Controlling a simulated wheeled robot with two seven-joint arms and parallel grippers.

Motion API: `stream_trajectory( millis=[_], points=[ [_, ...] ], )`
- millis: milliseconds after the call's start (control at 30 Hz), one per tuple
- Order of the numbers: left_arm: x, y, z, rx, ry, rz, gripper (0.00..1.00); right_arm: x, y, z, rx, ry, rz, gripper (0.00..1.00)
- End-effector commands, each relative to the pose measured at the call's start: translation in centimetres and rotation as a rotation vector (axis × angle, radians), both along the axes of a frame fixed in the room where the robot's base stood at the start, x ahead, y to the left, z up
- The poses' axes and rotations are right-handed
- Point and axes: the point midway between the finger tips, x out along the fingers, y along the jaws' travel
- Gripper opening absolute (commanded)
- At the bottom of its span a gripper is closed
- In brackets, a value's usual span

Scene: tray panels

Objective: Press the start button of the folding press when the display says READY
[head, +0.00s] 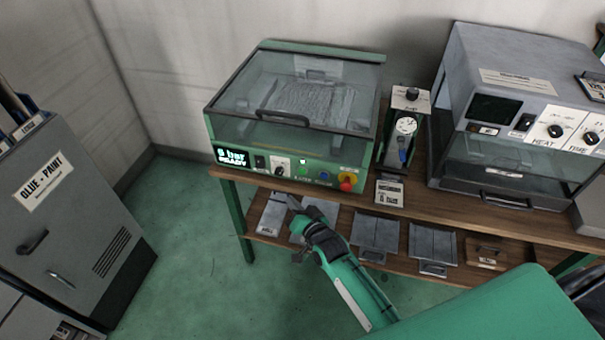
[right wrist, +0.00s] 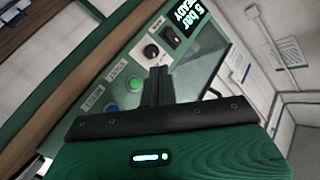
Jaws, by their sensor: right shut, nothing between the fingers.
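The folding press (head: 215,122) is a green machine with a clear lid that is down, on a wooden bench. Its display (head: 233,157) reads READY under a bar figure, and it also shows in the right wrist view (right wrist: 188,18). Its front panel has a lit green button (head: 303,161), a blue button (head: 324,175) and a red knob (head: 347,182) on yellow. In the right wrist view the green button (right wrist: 134,84) is left of my fingers. My right gripper (head: 293,203) is shut and empty, in front of and below the panel. My left gripper is not in view.
A black dial (right wrist: 151,51) and a switch (right wrist: 172,35) sit beside the display. A gauge unit (head: 406,125) and a grey oven-like machine (head: 445,160) stand to the right. Grey trays (head: 376,232) lie on the lower shelf. A grey cabinet (head: 60,215) is at left.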

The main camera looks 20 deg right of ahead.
Motion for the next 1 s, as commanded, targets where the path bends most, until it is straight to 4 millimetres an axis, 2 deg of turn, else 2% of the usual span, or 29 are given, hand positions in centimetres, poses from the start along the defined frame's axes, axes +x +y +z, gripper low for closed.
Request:
stream_trajectory(
  millis=[100, 267, 667, 1000],
  points=[
    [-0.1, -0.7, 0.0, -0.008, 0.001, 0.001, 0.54, 0.0, 0.0, -0.1, 0.0, 0.001, 0.0, 0.0],
    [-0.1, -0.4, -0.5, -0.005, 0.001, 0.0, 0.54, 0.6, -0.4, -0.2, -0.002, 0.001, 0.0, 0.0],
    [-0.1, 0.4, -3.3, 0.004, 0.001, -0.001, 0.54, 4.9, -3.4, -0.4, -0.004, -0.001, 0.001, 0.0],
    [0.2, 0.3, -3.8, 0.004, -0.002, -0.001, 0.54, 7.1, -4.8, -0.2, -0.003, 0.003, 0.0, 0.0]
  ],
)
